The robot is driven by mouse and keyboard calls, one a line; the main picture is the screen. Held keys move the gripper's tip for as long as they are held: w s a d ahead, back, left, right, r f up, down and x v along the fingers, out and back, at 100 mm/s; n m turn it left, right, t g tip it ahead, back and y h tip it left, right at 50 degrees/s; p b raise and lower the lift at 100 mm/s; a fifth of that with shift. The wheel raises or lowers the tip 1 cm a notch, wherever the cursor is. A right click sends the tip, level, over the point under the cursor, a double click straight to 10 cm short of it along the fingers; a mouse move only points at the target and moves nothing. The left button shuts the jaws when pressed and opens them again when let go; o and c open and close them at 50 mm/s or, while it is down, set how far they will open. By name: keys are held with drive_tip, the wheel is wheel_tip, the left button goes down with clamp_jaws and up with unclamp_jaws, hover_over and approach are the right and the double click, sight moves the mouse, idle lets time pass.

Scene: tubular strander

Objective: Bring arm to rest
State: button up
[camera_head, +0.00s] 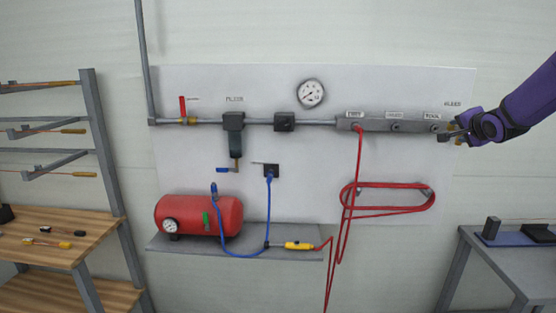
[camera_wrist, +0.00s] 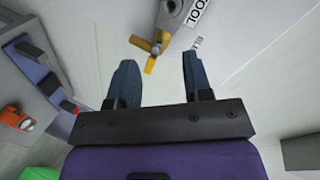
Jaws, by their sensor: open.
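My purple arm (camera_head: 525,103) reaches in from the right edge in the head view. My gripper (camera_head: 455,134) is at the right end of the grey manifold bar (camera_head: 378,125) on the wall panel. In the wrist view, my gripper (camera_wrist: 158,72) is open, with two dark blue-grey fingers and nothing seen held between them. A yellow valve handle (camera_wrist: 152,55) shows just beyond the fingertips, beside the grey end of the manifold (camera_wrist: 173,14). Whether a finger touches the handle I cannot tell. In the head view my gripper partly covers that end.
A red hose (camera_head: 390,208) hangs coiled below the manifold. A red tank (camera_head: 198,216) stands on a grey shelf (camera_head: 300,257). A grey bench (camera_head: 495,262) stands at lower right. A wooden rack bench (camera_head: 40,222) stands at left.

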drive_tip(key=s+a+r+n+g, duration=0.35)
drive_tip(key=s+a, duration=0.45)
drive_tip(key=a, duration=0.4)
drive_tip(key=s+a+f+n+g+y, duration=0.1)
drive_tip(key=s+a+n, duration=0.2)
drive_tip(key=s+a, duration=0.3)
drive_tip(key=s+a+f+n+g+y, duration=0.1)
drive_tip(key=s+a+n, duration=0.3)
drive_tip(key=s, duration=1.1)
drive_tip(key=s+a+f+n+g+y, duration=0.1)
drive_tip(key=s+a+f+n+g, duration=0.2)
drive_tip(key=s+a, duration=0.4)
drive_tip(key=s+n, duration=0.1)
drive_tip(key=s, duration=0.2)
drive_tip(key=shift+s+a, duration=0.25)
drive_tip(key=shift+a, duration=0.05)
